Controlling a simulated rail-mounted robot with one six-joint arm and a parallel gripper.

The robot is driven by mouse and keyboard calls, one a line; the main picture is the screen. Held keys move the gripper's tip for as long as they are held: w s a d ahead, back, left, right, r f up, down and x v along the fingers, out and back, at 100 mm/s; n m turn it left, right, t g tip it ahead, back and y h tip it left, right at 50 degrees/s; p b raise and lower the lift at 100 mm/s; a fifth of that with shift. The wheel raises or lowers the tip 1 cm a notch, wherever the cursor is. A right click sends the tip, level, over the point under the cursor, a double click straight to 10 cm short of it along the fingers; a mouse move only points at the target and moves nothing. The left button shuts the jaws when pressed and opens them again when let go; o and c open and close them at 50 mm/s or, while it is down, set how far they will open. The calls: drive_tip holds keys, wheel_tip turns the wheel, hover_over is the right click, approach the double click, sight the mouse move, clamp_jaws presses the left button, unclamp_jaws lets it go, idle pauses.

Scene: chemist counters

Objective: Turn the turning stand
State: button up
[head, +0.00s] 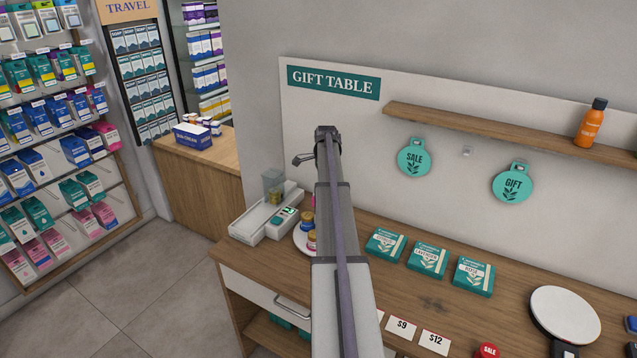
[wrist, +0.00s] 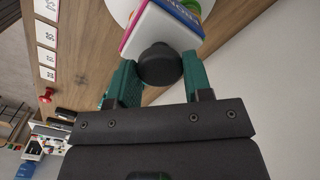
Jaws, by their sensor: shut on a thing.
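The turning stand (head: 299,240) is a round white plate on the wooden counter, left of my arm in the head view. Small jars (head: 311,239) stand on it, and my arm hides its right part. In the wrist view its white rim (wrist: 120,10) shows at the top. The head view does not show the fingers.
A white device with a clear cup (head: 273,186) stands left of the stand. Teal boxes (head: 428,257), price cards (head: 402,327), a red sale item (head: 487,350) and a round white disc (head: 566,314) are to the right. The wall and shelf (head: 480,128) rise behind.

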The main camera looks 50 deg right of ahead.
idle(0.4)
drive_tip(key=o, duration=1.3)
wheel_tip(320, 180, up, 11)
drive_tip(key=p, duration=1.1)
drive_tip(key=shift+f, duration=0.15)
